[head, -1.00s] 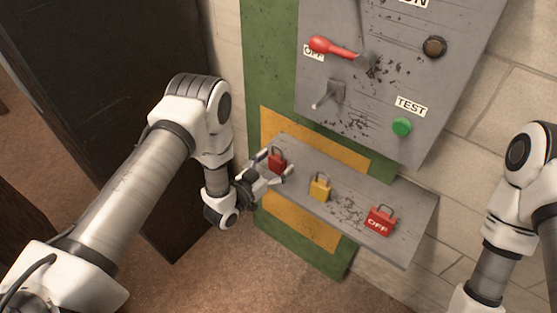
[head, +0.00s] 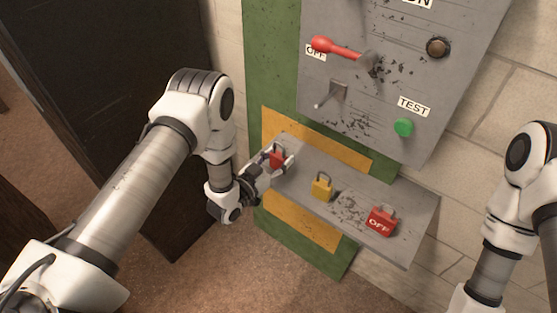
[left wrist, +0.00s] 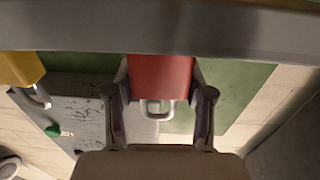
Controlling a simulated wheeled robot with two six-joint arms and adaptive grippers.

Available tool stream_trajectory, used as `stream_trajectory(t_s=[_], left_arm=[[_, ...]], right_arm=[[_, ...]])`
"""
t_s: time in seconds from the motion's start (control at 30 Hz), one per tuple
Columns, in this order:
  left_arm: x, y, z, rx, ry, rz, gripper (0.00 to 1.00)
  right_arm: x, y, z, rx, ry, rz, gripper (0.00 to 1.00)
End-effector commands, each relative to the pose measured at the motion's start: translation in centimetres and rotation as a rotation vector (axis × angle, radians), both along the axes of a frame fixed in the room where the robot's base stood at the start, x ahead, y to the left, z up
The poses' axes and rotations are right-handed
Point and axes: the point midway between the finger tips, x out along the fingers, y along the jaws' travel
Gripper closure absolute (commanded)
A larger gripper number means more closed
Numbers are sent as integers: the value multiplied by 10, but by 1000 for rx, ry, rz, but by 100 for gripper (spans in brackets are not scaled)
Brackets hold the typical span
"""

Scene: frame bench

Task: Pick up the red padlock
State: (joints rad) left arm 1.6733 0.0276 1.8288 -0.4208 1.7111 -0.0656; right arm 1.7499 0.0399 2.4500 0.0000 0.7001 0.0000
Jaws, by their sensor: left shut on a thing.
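The red padlock (head: 277,156) is at the left end of the grey shelf (head: 344,205). My left gripper (head: 277,160) is shut on it, with a finger on each side of its body. In the left wrist view the red padlock (left wrist: 160,78) sits between the two fingers (left wrist: 160,100), its metal shackle pointing toward the palm. I cannot tell whether the padlock touches the shelf. My right gripper is out of the head view; only part of my right arm shows.
A yellow padlock (head: 321,187) stands mid-shelf, and a red lockout tag block marked OFF (head: 381,220) is at the right. Above is a grey panel (head: 420,70) with a red lever (head: 335,48), a toggle switch (head: 333,95) and a green TEST button (head: 403,127).

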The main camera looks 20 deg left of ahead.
Motion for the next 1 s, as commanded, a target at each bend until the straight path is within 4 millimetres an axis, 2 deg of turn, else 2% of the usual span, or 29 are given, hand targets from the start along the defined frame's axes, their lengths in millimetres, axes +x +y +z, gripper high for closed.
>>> stream_trajectory(t_s=[0.2, 0.47, 0.67, 0.7, 0.73, 0.8, 1.0], left_arm=[[1, 0, 27, 0, -3, 0, 90], [-62, 16, 28, -2, 5, 3, 90], [-126, 32, 34, -5, 6, 5, 90], [-135, 35, 33, -5, 4, 6, 90], [-137, 36, 28, -2, 1, 6, 90], [-144, 38, 31, 0, 0, 5, 90], [-155, 38, 39, -1, -3, 0, 90]], right_arm=[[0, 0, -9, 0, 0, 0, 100], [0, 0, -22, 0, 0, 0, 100], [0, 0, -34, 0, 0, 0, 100], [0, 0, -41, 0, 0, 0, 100], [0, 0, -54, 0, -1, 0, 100], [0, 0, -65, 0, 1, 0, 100], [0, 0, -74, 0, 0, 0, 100]])
